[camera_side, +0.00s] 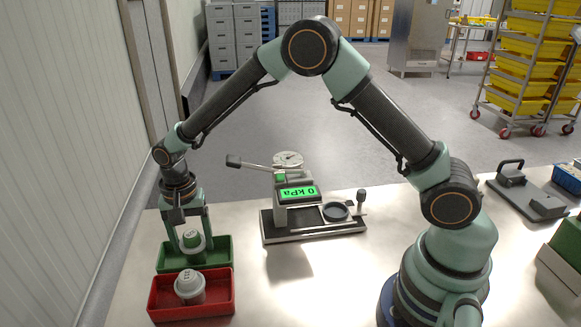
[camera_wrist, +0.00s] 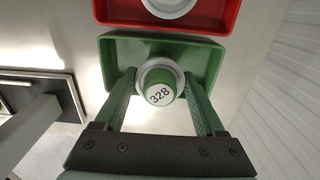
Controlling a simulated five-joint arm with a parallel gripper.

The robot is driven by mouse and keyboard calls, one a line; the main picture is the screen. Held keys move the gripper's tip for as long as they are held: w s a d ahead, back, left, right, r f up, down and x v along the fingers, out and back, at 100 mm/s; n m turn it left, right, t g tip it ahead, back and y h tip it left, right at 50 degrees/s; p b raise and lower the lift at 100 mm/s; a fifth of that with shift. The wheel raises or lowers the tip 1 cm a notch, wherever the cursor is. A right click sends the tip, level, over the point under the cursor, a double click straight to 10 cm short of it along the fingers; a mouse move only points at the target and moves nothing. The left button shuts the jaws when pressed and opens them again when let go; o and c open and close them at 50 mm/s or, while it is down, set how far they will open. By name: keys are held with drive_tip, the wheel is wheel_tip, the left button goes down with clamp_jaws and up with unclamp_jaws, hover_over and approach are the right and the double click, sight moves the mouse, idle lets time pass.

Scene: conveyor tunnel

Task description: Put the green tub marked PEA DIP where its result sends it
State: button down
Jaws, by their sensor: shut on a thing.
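My gripper (camera_side: 192,243) points down at the green tray (camera_side: 168,258), its two fingers shut on a tub (camera_side: 191,239). In the wrist view my gripper (camera_wrist: 162,108) has one finger on each side of the tub (camera_wrist: 165,80), which has a green top, a pale rim and a pale face reading 328. No PEA DIP marking is readable. The tub is upright within the green tray's outline; whether it touches the floor I cannot tell. The green tray also shows in the wrist view (camera_wrist: 118,55). A press-like tester (camera_side: 295,203) shows 0 kPa, upside down, on a green display.
A red tray (camera_side: 160,302) sits in front of the green one and holds a pale tub (camera_side: 190,287). The red tray also shows in the wrist view (camera_wrist: 215,18). The table between the trays and my base is clear. A grey fixture (camera_side: 525,190) lies at the right.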

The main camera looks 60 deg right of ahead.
drive_tip(key=shift+f, duration=0.55)
drive_tip(key=shift+f, duration=0.1)
unclamp_jaws()
